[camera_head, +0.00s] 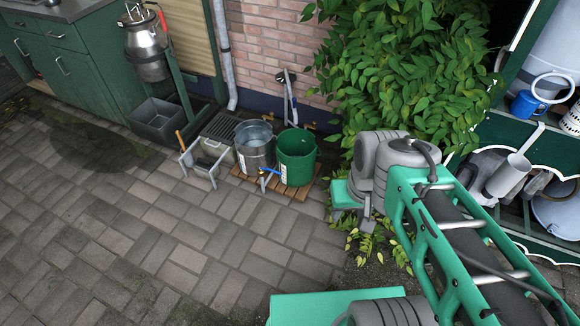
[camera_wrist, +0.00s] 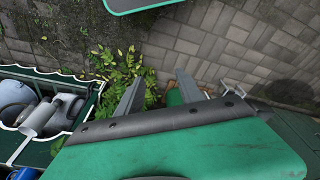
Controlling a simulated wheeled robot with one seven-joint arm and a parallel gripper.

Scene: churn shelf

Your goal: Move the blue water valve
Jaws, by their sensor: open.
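A small blue valve handle (camera_head: 270,170) with a yellow part shows low in front of the green bucket (camera_head: 297,157), at the top of a thin grey post or pipe. In the head view my gripper (camera_head: 366,222) is to the right of the bucket, near the plant, pointing down and apart from the valve. In the wrist view my gripper (camera_wrist: 158,92) shows two grey fingers spread apart with nothing held between them. Part of the green bucket (camera_wrist: 175,98) shows beyond the fingers there. I cannot make out the valve in the wrist view.
A metal bucket (camera_head: 255,147) and a grey crate (camera_head: 218,136) stand left of the green bucket. A leafy plant (camera_head: 400,70) hangs over the wall, and a green shelf unit (camera_head: 540,142) stands at the right. The paving (camera_head: 170,240) in front is clear.

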